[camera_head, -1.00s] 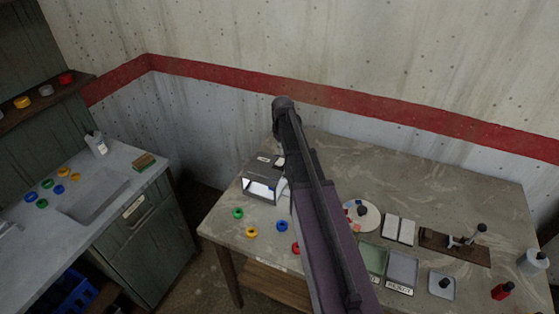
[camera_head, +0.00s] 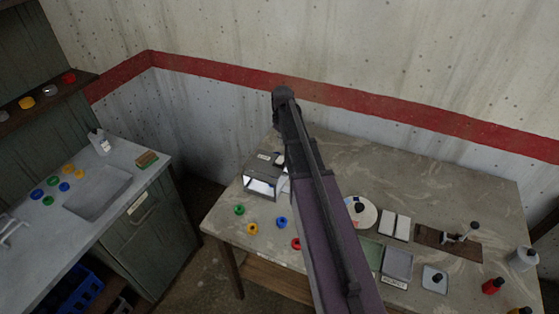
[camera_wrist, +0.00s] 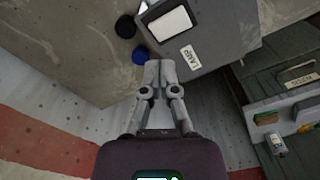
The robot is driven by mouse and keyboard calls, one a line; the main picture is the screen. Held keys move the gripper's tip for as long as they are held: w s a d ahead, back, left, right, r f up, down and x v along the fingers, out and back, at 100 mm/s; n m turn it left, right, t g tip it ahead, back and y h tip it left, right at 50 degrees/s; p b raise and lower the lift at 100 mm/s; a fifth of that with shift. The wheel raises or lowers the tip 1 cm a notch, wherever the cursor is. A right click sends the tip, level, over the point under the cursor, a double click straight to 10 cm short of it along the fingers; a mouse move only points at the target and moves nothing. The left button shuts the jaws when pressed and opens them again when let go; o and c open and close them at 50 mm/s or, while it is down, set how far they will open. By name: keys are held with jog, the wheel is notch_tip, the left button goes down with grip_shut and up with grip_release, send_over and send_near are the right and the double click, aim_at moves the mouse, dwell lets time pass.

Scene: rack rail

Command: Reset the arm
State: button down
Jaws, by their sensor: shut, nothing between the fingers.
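My arm (camera_head: 325,200) reaches up through the middle of the head view, over the workbench (camera_head: 400,160). My gripper is hidden there behind the arm. In the wrist view my gripper (camera_wrist: 160,66) is shut, its fingertips together with nothing between them. Just beyond the tips in that picture are a blue ring (camera_wrist: 140,55) and a black ring (camera_wrist: 125,27). A grey box (camera_wrist: 225,30) with a white label lies to their right. I cannot tell how high the fingertips are above the bench.
A grey box with a bright opening (camera_head: 261,182) stands at the bench's left. Green (camera_head: 239,209), yellow (camera_head: 252,229) and blue (camera_head: 281,222) rings lie before it. A round dish (camera_head: 367,213) and a grey tray (camera_head: 398,262) are right of my arm. A sink counter (camera_head: 125,205) stands left.

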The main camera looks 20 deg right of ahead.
dwell(0.3)
jog(key=s+a+f+m+b, duration=0.1)
jog(key=s+a+f+b, duration=0.1)
jog(key=s+a, duration=0.6)
jog(key=s+a+f+m+b, duration=0.2)
jog(key=s+a, duration=0.5)
jog(key=s, duration=0.6)
jog(key=shift+s+a+f+b, duration=0.4)
